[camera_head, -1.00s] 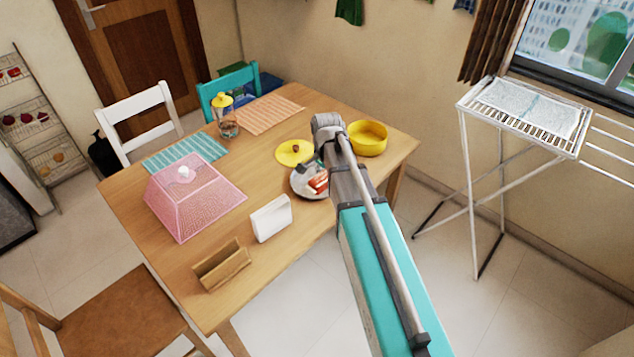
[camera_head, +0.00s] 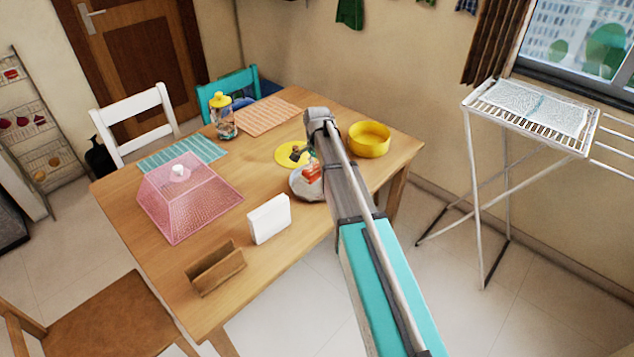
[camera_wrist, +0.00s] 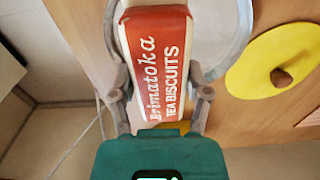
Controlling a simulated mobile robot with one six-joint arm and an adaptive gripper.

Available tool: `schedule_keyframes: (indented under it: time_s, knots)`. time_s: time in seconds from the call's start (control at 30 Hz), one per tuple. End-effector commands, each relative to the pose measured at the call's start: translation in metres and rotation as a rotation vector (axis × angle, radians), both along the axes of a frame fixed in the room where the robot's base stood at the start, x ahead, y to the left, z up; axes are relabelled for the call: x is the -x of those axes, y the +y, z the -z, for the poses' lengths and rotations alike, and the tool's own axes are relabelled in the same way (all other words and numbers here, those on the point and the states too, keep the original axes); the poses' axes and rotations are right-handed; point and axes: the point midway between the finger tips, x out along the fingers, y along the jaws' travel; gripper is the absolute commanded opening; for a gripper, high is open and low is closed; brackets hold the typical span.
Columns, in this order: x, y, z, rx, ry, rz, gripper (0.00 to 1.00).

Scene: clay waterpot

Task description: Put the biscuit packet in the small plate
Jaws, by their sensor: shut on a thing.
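The biscuit packet (camera_wrist: 157,60) is red and white, with "TEA BISCUITS" printed on it. My gripper (camera_wrist: 160,100) is shut on it, with one finger on each long side. In the head view the packet (camera_head: 312,173) shows as a small red patch beside my gripper (camera_head: 304,153), partly hidden by my arm. The small plate (camera_head: 303,193) is pale and round, just below the packet. In the wrist view the plate (camera_wrist: 232,40) lies behind the packet, its rim curving out on the right. I cannot tell whether the packet touches it.
A yellow lid (camera_wrist: 255,75) with a brown knob lies next to the plate. A yellow pot (camera_head: 369,142) stands to the right. A white napkin holder (camera_head: 269,219), wooden holder (camera_head: 215,268) and pink mesh cover (camera_head: 190,200) stand to the left. Table space between them is clear.

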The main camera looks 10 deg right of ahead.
Motion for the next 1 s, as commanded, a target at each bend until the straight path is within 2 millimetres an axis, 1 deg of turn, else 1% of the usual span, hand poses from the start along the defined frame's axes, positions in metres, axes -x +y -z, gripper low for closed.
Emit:
schedule_keyframes:
  time_s: [0.03,0.2,0.33,0.73,0.87,0.97,1.0]
  knots:
    - [-0.006,0.0,0.01,0.0,0.0,0.0,0.09]
    - [-0.016,0.0,0.02,0.0,0.0,0.0,0.09]
    - [-0.019,0.0,0.023,0.0,0.0,0.001,0.09]
    - [-0.019,0.0,0.023,0.0,0.0,0.001,0.09]
    - [-0.023,-0.001,0.028,0.0,0.0,0.001,0.09]
    - [-0.029,-0.001,0.036,0.0,0.0,0.001,0.09]
    - [-0.028,-0.001,0.039,0.0,0.0,0.001,0.09]
